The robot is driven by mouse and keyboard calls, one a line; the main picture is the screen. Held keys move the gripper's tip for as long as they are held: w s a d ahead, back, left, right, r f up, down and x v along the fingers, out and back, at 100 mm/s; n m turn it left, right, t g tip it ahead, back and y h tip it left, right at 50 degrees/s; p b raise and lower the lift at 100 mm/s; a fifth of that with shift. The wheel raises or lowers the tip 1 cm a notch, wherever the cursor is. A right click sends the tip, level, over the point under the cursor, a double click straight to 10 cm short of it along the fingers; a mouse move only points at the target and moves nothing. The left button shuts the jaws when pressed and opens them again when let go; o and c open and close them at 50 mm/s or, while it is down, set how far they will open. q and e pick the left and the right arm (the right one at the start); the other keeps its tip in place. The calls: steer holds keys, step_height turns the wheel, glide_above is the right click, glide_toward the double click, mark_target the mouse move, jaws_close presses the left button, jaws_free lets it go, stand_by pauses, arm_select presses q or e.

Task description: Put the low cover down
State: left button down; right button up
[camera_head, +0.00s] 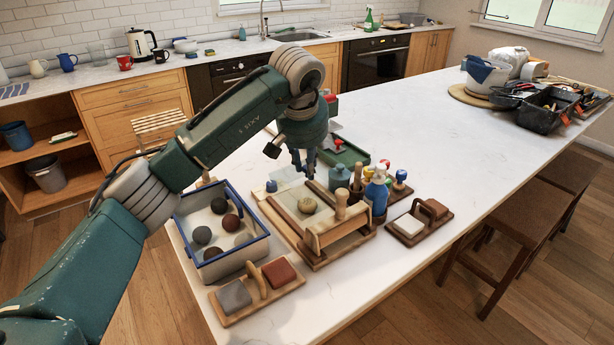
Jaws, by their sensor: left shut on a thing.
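My left gripper (303,168) points down over the back of a wooden frame (318,243) on the white counter. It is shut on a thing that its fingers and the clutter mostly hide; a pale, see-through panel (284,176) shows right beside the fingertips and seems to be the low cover. I cannot tell for sure whether the panel touches the counter. My right gripper is out of view.
A blue-rimmed bin (223,262) with several balls stands left. Wooden holders with a grey and a red block (279,273) and a white block (408,225) are in front. Bottles (376,192) crowd the right, a green tray (345,156) lies behind.

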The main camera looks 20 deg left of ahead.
arm_select(q)
step_height(320, 180, down, 4)
steer(key=shift+r+p, duration=0.25)
steer(key=shift+p, duration=0.05)
steer(key=shift+f, duration=0.15)
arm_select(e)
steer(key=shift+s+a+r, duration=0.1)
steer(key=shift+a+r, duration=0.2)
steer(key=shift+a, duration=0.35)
arm_select(q)
steer(key=c, duration=1.6)
jaws_free()
steer(key=shift+o, duration=0.2)
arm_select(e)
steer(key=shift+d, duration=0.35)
arm_select(q)
steer(key=shift+s+r, duration=0.2)
steer(key=shift+r, duration=0.3)
steer(key=b+v, duration=0.2)
steer(key=v, duration=0.9)
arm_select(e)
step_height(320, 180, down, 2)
